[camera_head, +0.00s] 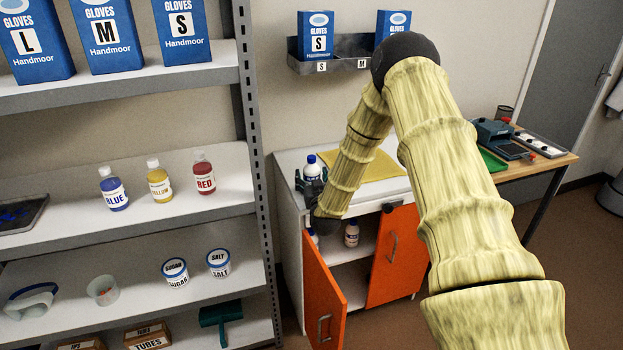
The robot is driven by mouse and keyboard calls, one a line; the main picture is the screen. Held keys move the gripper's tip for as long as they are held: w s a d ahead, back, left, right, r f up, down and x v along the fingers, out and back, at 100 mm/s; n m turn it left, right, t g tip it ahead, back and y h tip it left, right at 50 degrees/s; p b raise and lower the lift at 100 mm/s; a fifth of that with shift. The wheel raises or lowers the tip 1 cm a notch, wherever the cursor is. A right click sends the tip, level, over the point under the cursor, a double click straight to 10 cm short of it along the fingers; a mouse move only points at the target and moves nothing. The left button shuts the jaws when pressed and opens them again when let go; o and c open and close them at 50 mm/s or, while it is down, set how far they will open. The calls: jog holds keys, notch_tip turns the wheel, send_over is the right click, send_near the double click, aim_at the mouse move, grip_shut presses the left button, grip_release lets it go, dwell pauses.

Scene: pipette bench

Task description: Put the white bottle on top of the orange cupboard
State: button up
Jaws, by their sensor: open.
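A white bottle (312,170) with a blue cap stands upright on the white top of the orange cupboard (393,255), near its left end. My gripper (309,186) is dark and open, just in front of this bottle, and hides its lower part. I cannot tell whether the fingers touch it. A second white bottle (351,234) stands inside the cupboard. Part of another one (313,236) shows at the left of the opening, mostly hidden by my wrist. The left orange door (323,295) stands open.
A yellow mat (375,167) lies on the cupboard top. A grey shelf rack (240,190) with bottles and tubs stands close on the left. A wall tray (340,60) with glove boxes hangs above. A wooden table (550,163) with equipment stands on the right.

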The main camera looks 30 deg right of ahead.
jog(key=shift+r, duration=0.15)
jog(key=b+v, duration=0.1)
jog(key=v, duration=1.1)
